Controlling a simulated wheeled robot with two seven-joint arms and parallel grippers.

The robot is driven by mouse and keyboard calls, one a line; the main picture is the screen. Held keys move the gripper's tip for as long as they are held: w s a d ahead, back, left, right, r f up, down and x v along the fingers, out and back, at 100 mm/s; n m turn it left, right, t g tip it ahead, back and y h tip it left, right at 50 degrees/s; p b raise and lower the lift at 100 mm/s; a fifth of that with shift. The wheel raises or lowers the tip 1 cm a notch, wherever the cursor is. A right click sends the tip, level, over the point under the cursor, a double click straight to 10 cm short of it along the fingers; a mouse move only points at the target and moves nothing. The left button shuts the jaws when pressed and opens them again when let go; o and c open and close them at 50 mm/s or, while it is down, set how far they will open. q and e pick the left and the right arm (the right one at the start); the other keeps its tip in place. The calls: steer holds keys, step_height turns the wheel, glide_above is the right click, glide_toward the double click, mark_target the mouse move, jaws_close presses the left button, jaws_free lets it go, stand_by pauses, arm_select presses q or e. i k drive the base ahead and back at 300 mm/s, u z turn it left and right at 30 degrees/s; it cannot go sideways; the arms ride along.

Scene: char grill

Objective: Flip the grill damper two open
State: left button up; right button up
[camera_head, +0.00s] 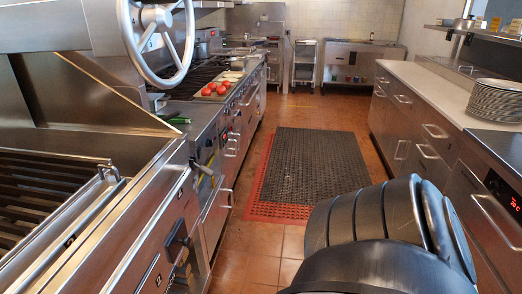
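The char grill (90,225) fills the left foreground, with dark grate bars (35,195) and a steel front panel. A dark slotted control (178,243) sits on its front, low in the picture. A small dark label (158,279) is beside a slot to its left, and another label (70,240) is on the sloped top edge. I cannot read the labels, so I cannot tell which part is damper two or how it is set. Neither gripper is in view. A black ribbed link of my own arm stands at the bottom right.
A large handwheel (160,35) hangs above the grill. A tray of tomatoes (215,92) sits on the range beyond. A counter with stacked plates (496,101) runs along the right. The aisle floor with a dark mat (312,165) is open.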

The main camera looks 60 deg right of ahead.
mark_target(179, 237)
steer(key=u, duration=0.45)
steer(key=k, duration=1.3)
steer(key=z, duration=0.65)
steer(key=i, duration=1.5)
